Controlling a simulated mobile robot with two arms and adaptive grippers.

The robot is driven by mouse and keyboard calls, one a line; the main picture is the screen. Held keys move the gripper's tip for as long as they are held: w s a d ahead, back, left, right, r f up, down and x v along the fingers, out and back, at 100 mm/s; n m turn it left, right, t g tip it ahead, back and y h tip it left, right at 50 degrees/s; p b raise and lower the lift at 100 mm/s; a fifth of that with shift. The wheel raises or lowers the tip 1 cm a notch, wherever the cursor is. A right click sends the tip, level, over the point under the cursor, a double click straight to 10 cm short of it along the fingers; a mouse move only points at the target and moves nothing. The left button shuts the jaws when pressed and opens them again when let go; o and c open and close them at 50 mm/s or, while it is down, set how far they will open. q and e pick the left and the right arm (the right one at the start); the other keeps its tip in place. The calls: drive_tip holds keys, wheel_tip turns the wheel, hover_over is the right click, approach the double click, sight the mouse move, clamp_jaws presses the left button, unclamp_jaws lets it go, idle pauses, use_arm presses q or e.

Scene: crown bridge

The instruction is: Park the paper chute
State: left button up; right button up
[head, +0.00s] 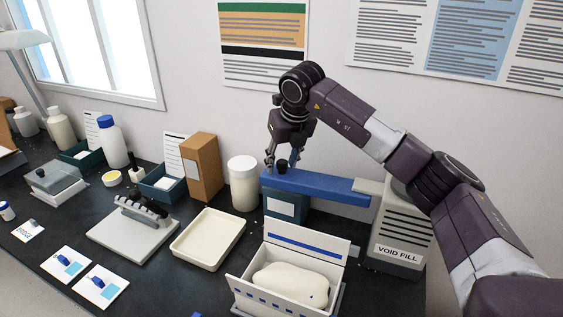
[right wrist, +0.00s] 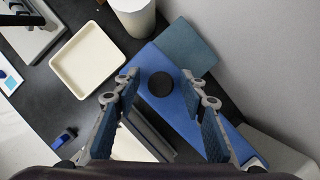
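The paper chute (head: 325,188) is a long blue arm reaching left from the grey VOID FILL machine (head: 397,235), over a teal box with a white label (head: 285,207). A black round knob (head: 282,168) stands near the chute's left end; the right wrist view shows this knob (right wrist: 160,84) between and beyond the fingers. My right gripper (head: 282,160) points down over the knob. In the right wrist view its fingers (right wrist: 160,92) are spread apart, with no clear contact on the knob. My left gripper is not in view.
An open white carton (head: 251,293) holding a pale rounded item stands in front of the chute. A cream tray (head: 180,251), a white jar (head: 243,183) and a brown box (head: 202,167) stand to the left. The wall is close behind.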

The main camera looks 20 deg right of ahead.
drive_tip(key=v, duration=1.2)
drive_tip(key=shift+f, duration=0.1)
